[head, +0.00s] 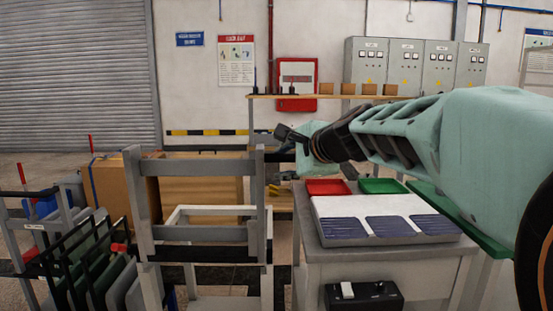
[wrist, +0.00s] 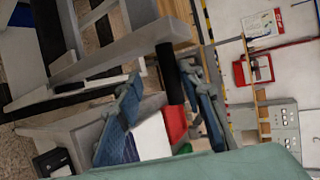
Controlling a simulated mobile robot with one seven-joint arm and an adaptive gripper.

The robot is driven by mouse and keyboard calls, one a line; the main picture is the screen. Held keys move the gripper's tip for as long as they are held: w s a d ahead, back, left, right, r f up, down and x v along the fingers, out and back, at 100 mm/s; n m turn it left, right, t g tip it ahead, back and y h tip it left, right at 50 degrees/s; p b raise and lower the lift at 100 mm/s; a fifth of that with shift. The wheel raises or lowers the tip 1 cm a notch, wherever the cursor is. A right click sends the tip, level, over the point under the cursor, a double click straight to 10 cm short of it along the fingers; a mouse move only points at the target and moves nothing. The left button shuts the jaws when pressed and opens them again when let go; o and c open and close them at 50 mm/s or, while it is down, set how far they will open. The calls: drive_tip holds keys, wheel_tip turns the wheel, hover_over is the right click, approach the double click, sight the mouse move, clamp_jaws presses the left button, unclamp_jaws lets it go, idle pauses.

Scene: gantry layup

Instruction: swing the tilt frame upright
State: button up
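The tilt frame (head: 205,232) is a grey frame of two posts and crossbars, left of centre in the head view. Its posts look near vertical there, but I cannot tell how far it leans toward or away from me. Grey beams of it (wrist: 115,50) fill the upper left of the wrist view. A black bar-shaped grip (wrist: 168,78) extends from the beam's end. My gripper (head: 284,134) is beside the frame's right post top. In the wrist view its blue-grey fingers (wrist: 166,72) are spread, with the black grip between them. Contact is not clear.
A grey bench (head: 390,270) at the right carries a panel (head: 385,217), a red tray (head: 327,187), a green tray (head: 383,186) and a black switch box (head: 362,296) on its front. A rack of dark panels (head: 85,262) stands left. Cardboard boxes (head: 200,188) stand behind the frame.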

drive_tip(key=shift+r, duration=0.2)
wheel_tip(320, 180, up, 10)
idle(0.8)
